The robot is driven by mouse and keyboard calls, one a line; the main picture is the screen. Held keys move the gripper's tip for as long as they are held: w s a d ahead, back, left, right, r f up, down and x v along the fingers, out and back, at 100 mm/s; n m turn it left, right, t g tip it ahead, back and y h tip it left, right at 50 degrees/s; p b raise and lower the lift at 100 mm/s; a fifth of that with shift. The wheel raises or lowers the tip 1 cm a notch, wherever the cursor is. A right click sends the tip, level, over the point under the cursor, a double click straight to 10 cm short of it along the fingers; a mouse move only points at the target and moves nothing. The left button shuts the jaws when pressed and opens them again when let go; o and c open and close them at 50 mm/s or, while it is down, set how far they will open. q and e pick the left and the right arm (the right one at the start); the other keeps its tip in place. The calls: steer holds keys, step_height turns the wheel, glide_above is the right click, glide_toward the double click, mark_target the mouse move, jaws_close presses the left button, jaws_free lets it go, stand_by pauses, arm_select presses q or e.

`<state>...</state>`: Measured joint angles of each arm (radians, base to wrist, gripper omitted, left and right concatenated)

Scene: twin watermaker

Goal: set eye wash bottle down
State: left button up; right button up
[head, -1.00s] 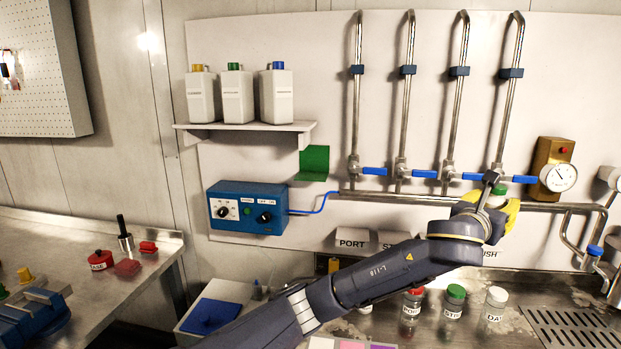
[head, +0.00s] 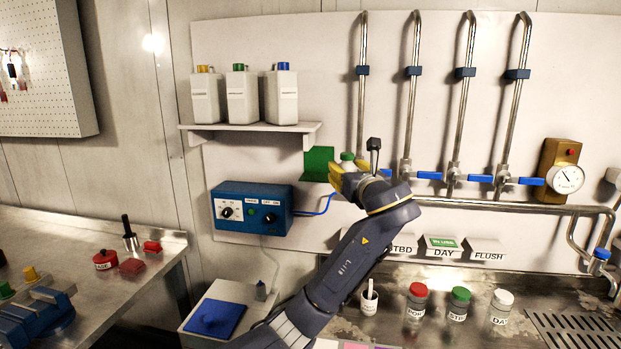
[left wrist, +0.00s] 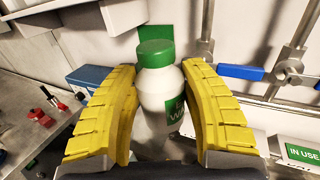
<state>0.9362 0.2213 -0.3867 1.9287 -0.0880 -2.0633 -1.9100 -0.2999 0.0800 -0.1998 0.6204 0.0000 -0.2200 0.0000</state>
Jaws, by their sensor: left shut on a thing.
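The eye wash bottle (left wrist: 159,84) is white with a green cap and a green label. It stands upright between the yellow fingers of my left gripper (left wrist: 165,105) in the left wrist view, and the fingers are shut on it. In the head view its green cap (head: 347,156) shows just above the gripper (head: 345,172); most of its body is hidden. A green bracket (head: 318,164) on the wall is just left of the bottle. I cannot tell how far apart they are in depth. My right gripper is not in view.
A blue control box (head: 252,208) is on the wall at lower left of the gripper. Pipes with blue valve handles (head: 429,175) are to its right. A shelf (head: 249,127) with three white jugs is above left. Capped sample bottles (head: 458,305) stand on the counter below.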

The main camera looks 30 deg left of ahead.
arm_select(q)
steer(key=shift+s+a+f, duration=0.1)
steer(key=shift+s+a, duration=0.15)
steer(key=shift+a, duration=0.1)
steer(key=shift+w+a+n+g+y, duration=0.1)
steer(key=shift+a+n+g+y, duration=0.2)
steer(key=shift+a, duration=0.05)
steer(key=x, duration=1.7)
steer(key=shift+a+f, duration=0.15)
steer(key=shift+f, duration=0.15)
steer(key=shift+f, duration=0.25)
steer(key=o, duration=1.3)
